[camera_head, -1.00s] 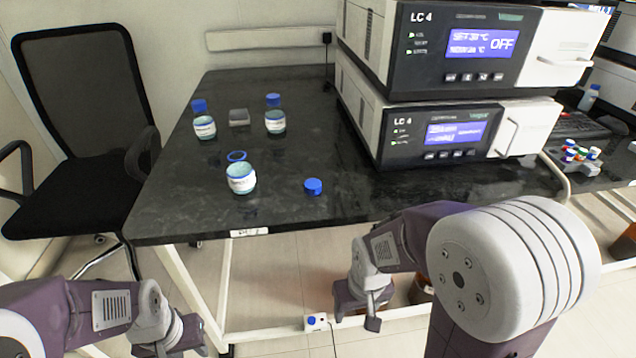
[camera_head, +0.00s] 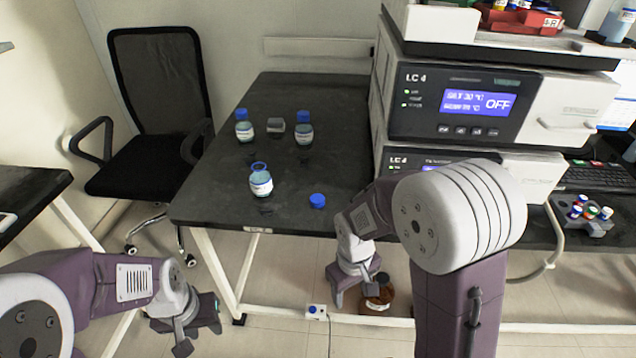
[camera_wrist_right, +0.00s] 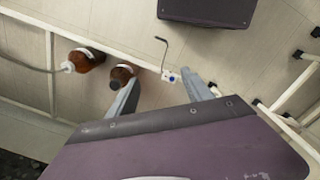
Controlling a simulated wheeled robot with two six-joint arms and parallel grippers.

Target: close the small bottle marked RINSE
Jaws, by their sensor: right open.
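An uncapped small bottle (camera_head: 261,184) with a white label and a blue ring at its neck stands upright near the front of the dark table. A loose blue cap (camera_head: 317,201) lies on the table to its right. Two similar bottles, back left (camera_head: 244,131) and back right (camera_head: 304,133), have blue caps on. The labels are too small to read. My right gripper (camera_head: 358,285) is open and empty in front of the table, below its top; its fingers also show in the right wrist view (camera_wrist_right: 160,78). My left gripper (camera_head: 197,325) is low at front left, its jaw gap unclear.
A small grey block (camera_head: 276,126) sits between the back bottles. Stacked LC 4 instruments (camera_head: 455,105) fill the table's right side. A brown bottle (camera_head: 376,300) stands on the floor near my right gripper. A black chair (camera_head: 155,110) stands left. The table (camera_head: 215,200) is clear around the front bottle.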

